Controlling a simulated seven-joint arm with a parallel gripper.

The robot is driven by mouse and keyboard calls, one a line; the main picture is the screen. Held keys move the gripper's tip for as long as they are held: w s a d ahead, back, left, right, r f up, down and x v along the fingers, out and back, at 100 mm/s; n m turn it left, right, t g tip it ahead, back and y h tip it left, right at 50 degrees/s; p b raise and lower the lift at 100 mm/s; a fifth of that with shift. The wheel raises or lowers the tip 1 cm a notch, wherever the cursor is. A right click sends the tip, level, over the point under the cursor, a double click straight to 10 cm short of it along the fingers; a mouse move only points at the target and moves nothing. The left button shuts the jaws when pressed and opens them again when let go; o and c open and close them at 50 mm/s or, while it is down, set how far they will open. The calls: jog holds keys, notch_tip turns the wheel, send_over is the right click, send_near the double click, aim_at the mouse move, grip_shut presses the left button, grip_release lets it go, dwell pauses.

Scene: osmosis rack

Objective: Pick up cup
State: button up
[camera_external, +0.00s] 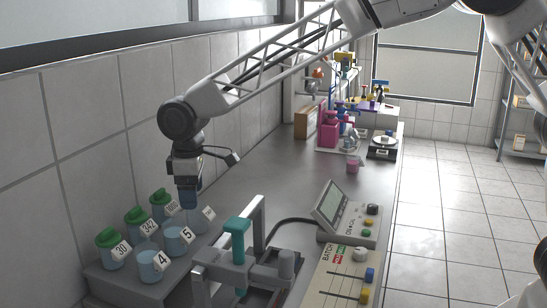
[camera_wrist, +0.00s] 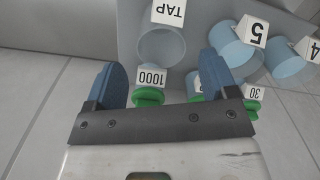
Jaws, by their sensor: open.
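The clear TAP cup (camera_external: 207,219) stands upright at the far right end of the front cup row. It also shows in the wrist view (camera_wrist: 162,46). My gripper (camera_external: 189,203) is above and beside it, pointing down. In the wrist view my two blue fingers (camera_wrist: 163,62) are spread and nothing is held; the TAP cup appears between and just beyond their tips. Whether they touch it I cannot tell. Cup 5 (camera_external: 176,241) and cup 4 (camera_external: 150,265) stand nearer the external camera, with pale blue liquid.
Green-lidded cups 30 (camera_external: 110,252), 342 (camera_external: 138,224) and 1000 (camera_external: 161,204) stand close behind, along the wall. A grey frame with a teal handle (camera_external: 237,240) stands to the right. A control console (camera_external: 345,215) lies beyond it. The bench middle is clear.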

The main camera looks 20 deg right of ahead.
aim_at(194, 212)
jog(key=shift+f, duration=0.25)
jog(key=shift+s+f, duration=0.2)
jog(key=shift+f, duration=2.35)
jog(key=c, duration=1)
jog(key=shift+r, duration=0.1)
notch_tip(194, 212, up, 10)
